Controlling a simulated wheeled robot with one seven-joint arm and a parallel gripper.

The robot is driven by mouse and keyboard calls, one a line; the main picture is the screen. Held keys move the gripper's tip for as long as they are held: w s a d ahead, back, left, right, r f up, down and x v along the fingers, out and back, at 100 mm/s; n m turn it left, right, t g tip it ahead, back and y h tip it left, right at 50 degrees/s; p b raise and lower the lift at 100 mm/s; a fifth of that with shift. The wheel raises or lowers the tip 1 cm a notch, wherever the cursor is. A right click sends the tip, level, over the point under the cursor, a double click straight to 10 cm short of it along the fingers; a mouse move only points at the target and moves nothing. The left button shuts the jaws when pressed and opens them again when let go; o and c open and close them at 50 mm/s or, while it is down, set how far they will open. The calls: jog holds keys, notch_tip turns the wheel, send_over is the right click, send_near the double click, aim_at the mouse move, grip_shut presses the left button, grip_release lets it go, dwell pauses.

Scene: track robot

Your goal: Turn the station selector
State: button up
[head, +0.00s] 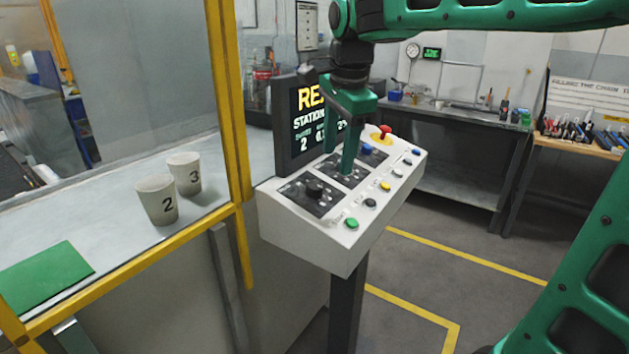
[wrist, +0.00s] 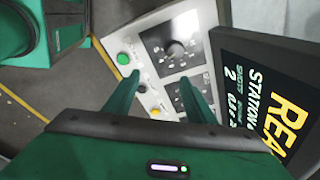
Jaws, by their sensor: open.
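A white control box (head: 310,243) on a dark post carries a row of dark plates with knobs. The nearest black knob (head: 314,187) is in plain view and also shows in the wrist view (wrist: 175,50). A second plate (wrist: 187,90) lies partly behind my fingers. The labels are too small to read, so I cannot tell which knob is the station selector. My gripper (head: 339,163) is open and empty, pointing down over the middle of the panel. Its fingers (wrist: 160,80) show apart in the wrist view; I cannot tell whether they touch the panel.
A screen (head: 308,120) reading "STATION" and "2" stands behind the knobs, close to my gripper. Several buttons and a red mushroom button (head: 384,131) line the panel. A yellow frame (head: 233,130) and a counter with cups (head: 157,199) are at left.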

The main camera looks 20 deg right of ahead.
aim_at(315, 184)
jog(key=w+a+r+m, duration=0.1)
jog(key=w+a+r, duration=0.1)
jog(key=a, duration=0.1)
jog(key=x, duration=1.1)
jog(key=shift+w+a, duration=0.1)
jog(key=shift+a, duration=0.05)
jog(key=shift+r, duration=0.1)
jog(key=c, duration=1)
